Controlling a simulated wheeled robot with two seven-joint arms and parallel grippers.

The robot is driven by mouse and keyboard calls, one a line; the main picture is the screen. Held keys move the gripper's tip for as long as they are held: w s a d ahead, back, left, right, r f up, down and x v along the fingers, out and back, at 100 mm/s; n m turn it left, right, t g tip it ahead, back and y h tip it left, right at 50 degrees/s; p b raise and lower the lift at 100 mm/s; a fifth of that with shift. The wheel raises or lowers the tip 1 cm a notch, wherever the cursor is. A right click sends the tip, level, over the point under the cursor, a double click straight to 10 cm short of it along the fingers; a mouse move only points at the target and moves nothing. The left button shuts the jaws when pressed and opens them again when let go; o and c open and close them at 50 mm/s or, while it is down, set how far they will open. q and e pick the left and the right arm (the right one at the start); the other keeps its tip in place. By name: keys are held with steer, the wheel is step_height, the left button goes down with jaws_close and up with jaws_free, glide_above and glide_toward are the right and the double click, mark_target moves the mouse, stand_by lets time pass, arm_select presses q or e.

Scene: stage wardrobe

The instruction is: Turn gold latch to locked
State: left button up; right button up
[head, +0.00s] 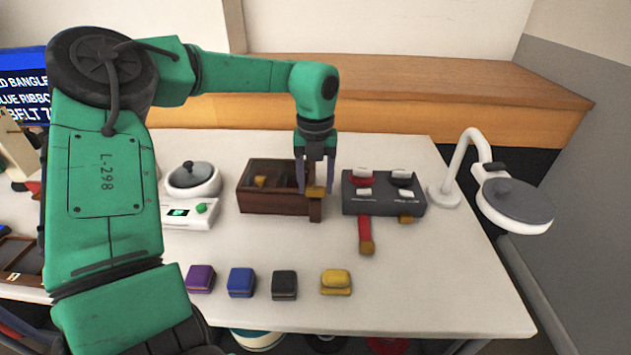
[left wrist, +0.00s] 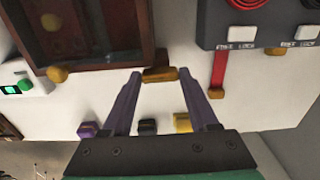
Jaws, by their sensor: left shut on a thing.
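A gold piece (head: 317,191) sits on a brown block at the front right corner of a dark red-brown box (head: 262,202). My left gripper (head: 316,188) comes down from above and is shut on this gold piece, its purple fingers on either side. In the left wrist view the gold piece (left wrist: 160,74) shows between the fingertips (left wrist: 177,78). A grey panel (head: 384,206) beside the box bears FREE and LOCK labels. A red strip (head: 365,230) with a gold end and another gold piece (head: 406,218) are at its front. My right gripper is out of view.
A white scale (head: 190,213) with a lidded dish stands left of the box. Purple (head: 201,279), blue (head: 241,283), black (head: 284,285) and yellow (head: 336,282) blocks line the front. A white lamp (head: 515,201) stands right. The table between box and blocks is clear.

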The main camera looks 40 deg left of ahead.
mark_target(315, 186)
arm_select(q)
steer(key=shift+r, duration=0.1)
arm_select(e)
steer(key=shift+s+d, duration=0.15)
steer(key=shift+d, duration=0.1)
arm_select(q)
steer(key=o, duration=1.4)
step_height(315, 186, up, 14)
steer(key=shift+r+p, duration=0.25)
steer(key=shift+p, duration=0.65)
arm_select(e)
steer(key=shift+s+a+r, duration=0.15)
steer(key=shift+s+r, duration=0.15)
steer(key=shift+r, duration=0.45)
